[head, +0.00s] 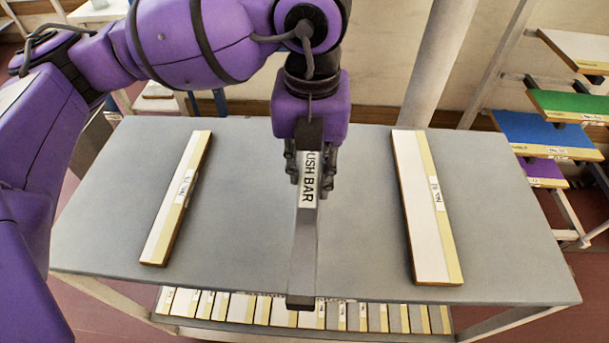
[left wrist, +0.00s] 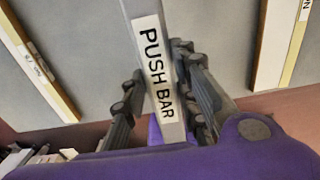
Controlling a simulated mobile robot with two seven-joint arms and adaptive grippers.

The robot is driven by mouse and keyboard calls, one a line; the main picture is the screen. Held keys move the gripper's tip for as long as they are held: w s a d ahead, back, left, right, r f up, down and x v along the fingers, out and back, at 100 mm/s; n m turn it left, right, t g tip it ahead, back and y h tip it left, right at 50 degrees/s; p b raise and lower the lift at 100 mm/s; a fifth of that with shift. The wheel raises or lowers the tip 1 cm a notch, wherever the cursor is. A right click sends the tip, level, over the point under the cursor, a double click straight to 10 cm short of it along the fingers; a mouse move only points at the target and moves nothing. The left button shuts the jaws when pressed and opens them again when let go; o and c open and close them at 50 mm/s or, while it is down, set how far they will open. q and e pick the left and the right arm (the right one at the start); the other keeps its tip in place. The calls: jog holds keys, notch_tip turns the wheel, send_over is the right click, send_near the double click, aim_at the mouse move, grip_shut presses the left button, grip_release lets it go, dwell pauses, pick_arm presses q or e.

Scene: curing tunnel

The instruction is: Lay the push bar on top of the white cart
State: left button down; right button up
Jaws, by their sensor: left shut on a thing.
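The push bar (head: 302,248) is a long grey bar with a white label reading "PUSH BAR". My left gripper (head: 308,180) is shut on it, with the bar's near end reaching the front edge of the grey table in the head view. I cannot tell whether the bar touches the tabletop. The left wrist view shows the bar (left wrist: 168,122) between the two fingers, its label facing the camera. A white-topped stand (head: 98,12) shows partly at the top left; I cannot tell whether it is the white cart. My right gripper is out of view.
The grey table (head: 350,220) carries a white-and-yellow board (head: 172,205) on the left and another (head: 420,205) on the right. Several boards lie on its lower shelf (head: 463,322). A pipe (head: 434,60) stands behind. A rack with colored panels (head: 555,103) is at the right.

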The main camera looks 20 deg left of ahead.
aim_at(306, 167)
pick_arm(q)
jog(key=w+f, duration=0.1)
jog(key=w+a+f, duration=0.1)
jog(key=f, duration=0.1)
jog(key=w+a+f, duration=0.1)
jog(key=shift+w+f, duration=0.15)
jog(key=shift+w, duration=0.1)
jog(key=shift+w+a+f, duration=0.25)
jog(key=shift+w+f, duration=0.3)
jog(key=shift+f, duration=0.1)
notch_tip(306, 167, down, 3)
jog(key=shift+w+a+f, duration=0.1)
jog(key=shift+w, duration=0.05)
jog(key=shift+f, duration=0.4)
jog(key=c, duration=1.4)
grip_release()
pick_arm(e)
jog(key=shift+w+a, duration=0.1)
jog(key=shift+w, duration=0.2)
